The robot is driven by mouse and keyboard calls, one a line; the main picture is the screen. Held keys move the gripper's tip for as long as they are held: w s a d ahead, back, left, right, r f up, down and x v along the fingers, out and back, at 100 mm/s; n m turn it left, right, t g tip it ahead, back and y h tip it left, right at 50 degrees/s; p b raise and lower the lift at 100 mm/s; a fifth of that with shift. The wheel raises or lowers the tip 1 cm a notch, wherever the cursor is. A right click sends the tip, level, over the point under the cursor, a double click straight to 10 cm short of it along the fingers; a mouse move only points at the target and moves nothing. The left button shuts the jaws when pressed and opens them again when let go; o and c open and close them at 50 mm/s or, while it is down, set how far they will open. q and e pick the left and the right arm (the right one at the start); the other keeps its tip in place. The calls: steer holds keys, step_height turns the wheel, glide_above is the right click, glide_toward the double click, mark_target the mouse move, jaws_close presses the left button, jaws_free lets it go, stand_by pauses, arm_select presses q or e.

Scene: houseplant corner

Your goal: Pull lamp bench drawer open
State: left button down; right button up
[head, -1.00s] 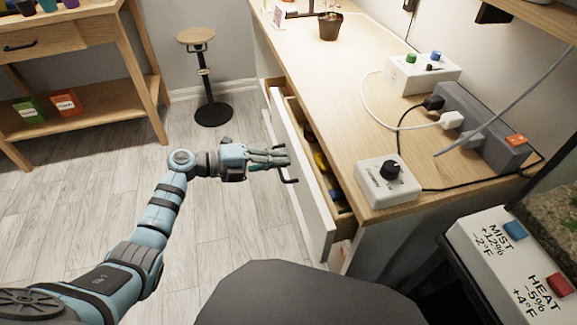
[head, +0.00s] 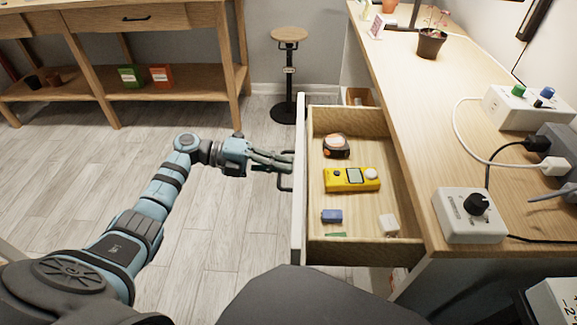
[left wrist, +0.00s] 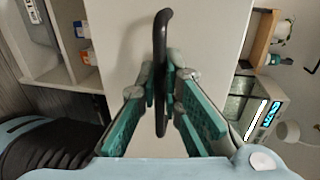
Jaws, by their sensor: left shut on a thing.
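The lamp bench drawer (head: 299,215) stands well out from the wooden lamp bench (head: 445,110), with its inside in plain view. Its white front faces left in the head view. A dark bar handle (head: 286,183) is on that front. In the left wrist view the handle (left wrist: 161,50) runs between the green finger pads. My left gripper (head: 287,162) is shut on the handle. It also shows in the left wrist view (left wrist: 161,108). My right gripper is not in view.
In the drawer lie a tape measure (head: 336,146), a yellow meter (head: 351,180), a small blue item (head: 332,216) and a white block (head: 390,225). A stool (head: 289,75) stands behind. The floor (head: 225,215) left of the drawer is clear.

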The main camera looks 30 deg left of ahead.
arm_select(q)
steer(key=c, duration=2)
jaws_free()
steer(key=v, duration=1.2)
